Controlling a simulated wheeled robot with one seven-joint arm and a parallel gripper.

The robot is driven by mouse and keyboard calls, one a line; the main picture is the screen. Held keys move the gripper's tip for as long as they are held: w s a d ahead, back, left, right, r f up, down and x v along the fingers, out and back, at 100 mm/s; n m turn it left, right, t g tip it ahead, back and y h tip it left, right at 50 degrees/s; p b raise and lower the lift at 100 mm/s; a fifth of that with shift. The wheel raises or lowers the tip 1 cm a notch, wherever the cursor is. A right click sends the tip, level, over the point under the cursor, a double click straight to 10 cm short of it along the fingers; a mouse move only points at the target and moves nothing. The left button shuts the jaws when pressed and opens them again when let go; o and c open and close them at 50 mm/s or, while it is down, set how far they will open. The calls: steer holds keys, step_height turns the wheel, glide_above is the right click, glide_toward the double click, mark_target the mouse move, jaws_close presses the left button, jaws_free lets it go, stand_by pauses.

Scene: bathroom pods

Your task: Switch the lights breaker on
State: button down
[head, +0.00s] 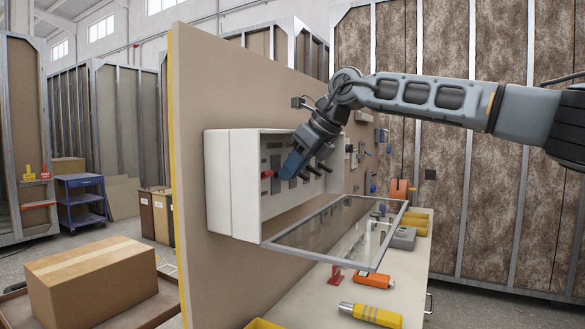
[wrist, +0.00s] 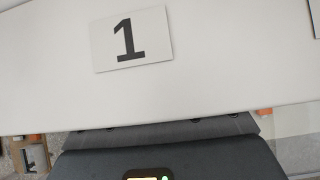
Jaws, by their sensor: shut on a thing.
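A pale grey breaker box (head: 232,185) is mounted on the beige panel in the head view, with its clear-windowed cover (head: 330,228) swung down open. Inside are a red handle (head: 267,174) at the left and several black breaker handles (head: 317,171) to the right. My gripper (head: 290,168) reaches into the box from the upper right, its blue end between the red handle and the black ones. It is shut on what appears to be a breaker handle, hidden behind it. No lights label is readable. The wrist view shows a white plate marked "1" (wrist: 132,38); the fingertips are hidden there.
A bench below holds an orange tool (head: 373,281), a yellow-handled tool (head: 370,314) and a grey box (head: 403,238). The open cover juts out above the bench. A cardboard box (head: 92,283) stands at the lower left, beyond the panel edge.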

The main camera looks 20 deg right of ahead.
steer(key=c, duration=1)
jaws_free()
steer(key=shift+c, duration=0.2)
steer(key=b+v, duration=0.1)
steer(key=v, duration=0.6)
steer(key=shift+s+r, duration=0.2)
steer(key=shift+r, duration=0.1)
steer(key=shift+d, duration=0.15)
